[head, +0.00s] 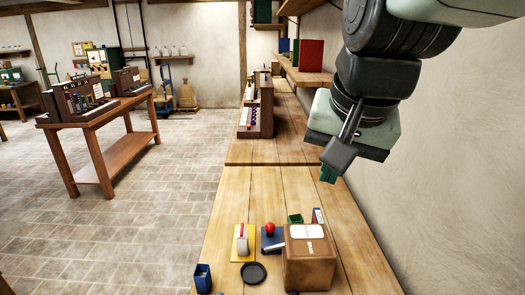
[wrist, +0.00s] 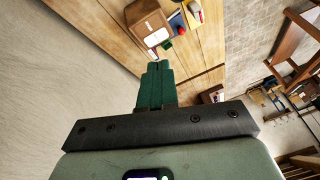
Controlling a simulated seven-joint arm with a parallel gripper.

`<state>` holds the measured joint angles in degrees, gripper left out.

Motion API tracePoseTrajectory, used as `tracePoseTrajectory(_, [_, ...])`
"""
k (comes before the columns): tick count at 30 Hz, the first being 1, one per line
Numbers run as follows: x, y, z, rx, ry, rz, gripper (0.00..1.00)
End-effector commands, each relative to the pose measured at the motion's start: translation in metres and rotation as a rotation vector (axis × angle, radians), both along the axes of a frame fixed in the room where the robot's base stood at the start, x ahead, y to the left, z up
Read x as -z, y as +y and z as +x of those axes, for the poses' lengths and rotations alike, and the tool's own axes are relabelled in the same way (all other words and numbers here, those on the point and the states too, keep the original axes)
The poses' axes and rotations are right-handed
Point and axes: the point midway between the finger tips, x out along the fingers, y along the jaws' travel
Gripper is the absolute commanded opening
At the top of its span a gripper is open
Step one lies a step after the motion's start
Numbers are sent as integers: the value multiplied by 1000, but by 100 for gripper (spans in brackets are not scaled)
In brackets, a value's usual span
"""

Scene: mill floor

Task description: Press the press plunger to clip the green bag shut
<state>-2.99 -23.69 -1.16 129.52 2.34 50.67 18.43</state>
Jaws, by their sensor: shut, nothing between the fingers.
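A red ball knob (head: 269,229) stands on a blue base (head: 271,242) on the bench; it looks like the press plunger. A small green object (head: 295,219) sits just right of it, partly behind a brown block-shaped bag; it may be the green bag, but I cannot tell. It also shows in the wrist view (wrist: 167,44). My gripper (head: 328,174) is shut and empty, with green fingers pointing down. It hangs above the bench, to the right of and beyond the knob, apart from everything. The fingers also show in the wrist view (wrist: 156,66).
The brown bag (head: 308,270) with a white label stands at the front. A yellow board (head: 240,252), a black dish (head: 253,272) and a blue cup (head: 202,277) lie to its left.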

Motion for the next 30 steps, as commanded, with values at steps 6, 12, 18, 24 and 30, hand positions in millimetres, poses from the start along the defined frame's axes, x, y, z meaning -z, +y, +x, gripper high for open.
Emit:
tracePoseTrajectory(6, [14,9,77,240,85,123,0])
tracePoseTrajectory(12, [44,18,144,466,159,215,0])
tracePoseTrajectory(18, [92,27,206,701,229,289,0])
tracePoseTrajectory(24, [155,36,257,932,295,345,0])
tracePoseTrajectory(30, [211,43,289,1114,338,377,0])
